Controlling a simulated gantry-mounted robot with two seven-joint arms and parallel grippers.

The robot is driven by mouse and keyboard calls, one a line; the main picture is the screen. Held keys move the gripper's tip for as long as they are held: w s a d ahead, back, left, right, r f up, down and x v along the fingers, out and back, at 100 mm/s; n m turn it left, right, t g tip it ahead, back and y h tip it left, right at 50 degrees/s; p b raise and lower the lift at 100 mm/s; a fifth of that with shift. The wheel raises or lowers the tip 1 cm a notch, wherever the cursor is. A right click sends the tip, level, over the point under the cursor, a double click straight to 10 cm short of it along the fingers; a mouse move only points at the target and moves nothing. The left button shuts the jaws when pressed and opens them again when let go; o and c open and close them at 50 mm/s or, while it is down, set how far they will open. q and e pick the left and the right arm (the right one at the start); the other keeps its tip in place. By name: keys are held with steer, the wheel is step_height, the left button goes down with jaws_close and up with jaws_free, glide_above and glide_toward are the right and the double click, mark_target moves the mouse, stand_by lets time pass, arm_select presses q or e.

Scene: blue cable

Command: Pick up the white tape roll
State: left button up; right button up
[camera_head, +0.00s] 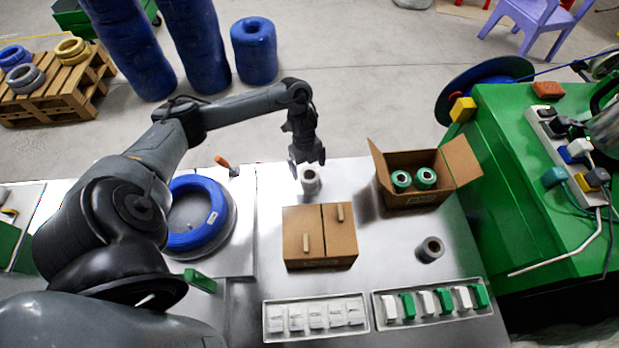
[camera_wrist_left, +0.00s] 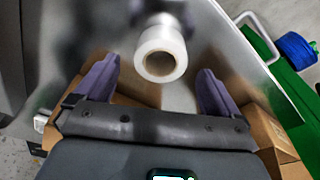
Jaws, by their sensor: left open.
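The white tape roll (camera_head: 310,181) stands on the metal table behind the closed cardboard box. My left gripper (camera_head: 307,162) is right above and behind it in the head view, and partly hides its top. In the left wrist view the white tape roll (camera_wrist_left: 160,55) lies ahead, roughly centred between my two spread fingers (camera_wrist_left: 158,88). The fingers are open, with nothing held between them. Whether they touch the roll cannot be told. My right gripper is not in view.
A cardboard box (camera_head: 320,236) stands just in front of the roll. An open box (camera_head: 413,200) with green rolls is to the right. A grey roll (camera_head: 430,249), two trays (camera_head: 316,337) and a blue cable coil (camera_head: 191,236) are also on the table.

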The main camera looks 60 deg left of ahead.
mark_target(309, 175)
arm_select(q)
steer(key=f, duration=0.3)
steer(key=f+b, duration=0.1)
steer(key=shift+d+f, duration=0.3)
steer(key=shift+d, duration=0.05)
steer(key=c, duration=1)
steer(key=shift+c, duration=0.2)
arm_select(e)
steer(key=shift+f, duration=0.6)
arm_select(q)
steer(key=shift+r, duration=0.1)
